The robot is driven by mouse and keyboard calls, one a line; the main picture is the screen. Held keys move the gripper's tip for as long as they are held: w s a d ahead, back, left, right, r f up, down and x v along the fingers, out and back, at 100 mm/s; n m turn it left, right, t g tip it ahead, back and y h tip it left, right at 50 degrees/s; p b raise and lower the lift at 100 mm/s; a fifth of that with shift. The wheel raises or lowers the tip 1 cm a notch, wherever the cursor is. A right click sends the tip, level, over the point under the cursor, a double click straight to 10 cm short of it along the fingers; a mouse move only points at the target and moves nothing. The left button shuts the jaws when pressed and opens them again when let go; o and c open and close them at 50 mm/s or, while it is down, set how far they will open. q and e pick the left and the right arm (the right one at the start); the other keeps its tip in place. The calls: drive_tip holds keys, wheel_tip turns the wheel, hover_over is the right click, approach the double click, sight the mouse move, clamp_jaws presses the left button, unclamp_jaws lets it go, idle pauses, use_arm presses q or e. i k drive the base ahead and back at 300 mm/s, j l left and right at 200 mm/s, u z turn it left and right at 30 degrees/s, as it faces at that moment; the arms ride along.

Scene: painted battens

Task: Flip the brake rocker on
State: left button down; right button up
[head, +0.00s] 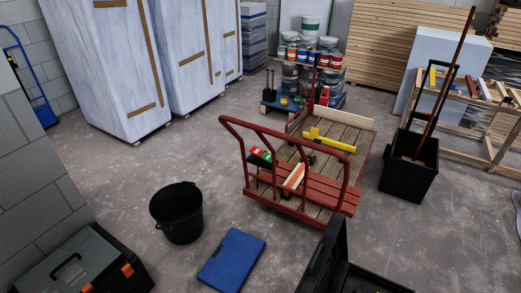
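A red-framed platform cart (232,131) with a wooden slat deck stands in the middle of the head view. A small dark box with green and red parts (261,156) sits at the left side of its handle frame; it looks like the brake rocker. It is too small to tell which way the rocker is tipped. Neither of my grippers shows in the head view.
A black bucket (178,214), a blue flat case (231,260) and a grey-black toolbox (78,267) are on the floor at front left. A black open case (326,258) is at front centre. A black bin (408,172) stands right of the cart.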

sight(267, 157)
drive_tip(key=i+j+z, duration=0.2)
drive_tip(key=j, duration=0.25)
drive_tip(key=i+j+z, duration=0.2)
drive_tip(key=j, duration=0.25)
drive_tip(key=i+j+z, duration=0.2)
drive_tip(key=j, duration=0.25)
drive_tip(key=j+z, duration=0.2)
drive_tip(key=j, duration=0.3)
drive_tip(key=i+j+z, duration=0.2)
drive_tip(key=j, duration=0.35)
drive_tip(key=k+l, duration=0.05)
drive_tip(key=k, duration=0.05)
